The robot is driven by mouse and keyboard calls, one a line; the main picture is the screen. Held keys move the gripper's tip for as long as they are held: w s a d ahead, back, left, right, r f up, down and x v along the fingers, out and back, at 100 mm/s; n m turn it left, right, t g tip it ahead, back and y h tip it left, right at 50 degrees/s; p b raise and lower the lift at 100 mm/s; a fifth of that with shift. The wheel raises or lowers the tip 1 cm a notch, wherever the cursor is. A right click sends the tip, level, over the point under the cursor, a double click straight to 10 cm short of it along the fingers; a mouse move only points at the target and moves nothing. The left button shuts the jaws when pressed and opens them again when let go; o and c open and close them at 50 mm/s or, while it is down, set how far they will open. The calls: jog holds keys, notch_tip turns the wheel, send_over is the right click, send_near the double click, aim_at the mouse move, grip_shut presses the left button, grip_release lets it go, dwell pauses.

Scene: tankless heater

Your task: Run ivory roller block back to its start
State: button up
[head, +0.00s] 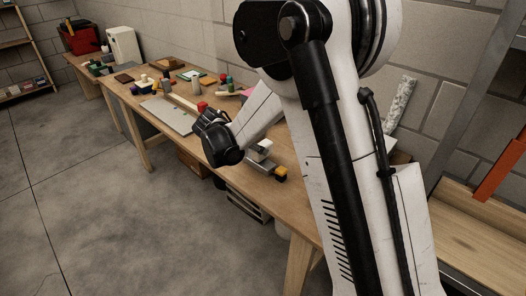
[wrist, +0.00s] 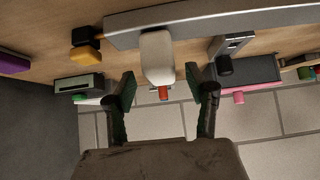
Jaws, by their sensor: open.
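The ivory roller block (wrist: 157,57) sits at the grey rail (wrist: 225,19) in the wrist view, nearer the rail's left end. In the head view the pale block (head: 264,146) shows above a short visible part of the rail (head: 258,166). A yellow and black piece (wrist: 85,44) is by the rail's left end; its yellow part also shows in the head view (head: 281,173). My gripper (wrist: 160,76) is open, its fingertips apart on either side of the block's near end, with no clear contact. In the head view my dark gripper (head: 222,140) hides part of the rail.
A grey metal bracket-like part (wrist: 232,44) with a dark knob lies right of the block. A dark box (wrist: 79,84) is at left. The wooden bench (head: 183,135) holds a grey panel (head: 167,115) and several small coloured items farther along.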

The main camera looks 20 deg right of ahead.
jog(key=x, duration=0.5)
jog(key=shift+w+d+f, duration=0.1)
jog(key=shift+d+f, duration=0.1)
jog(key=shift+f, duration=0.1)
grip_shut()
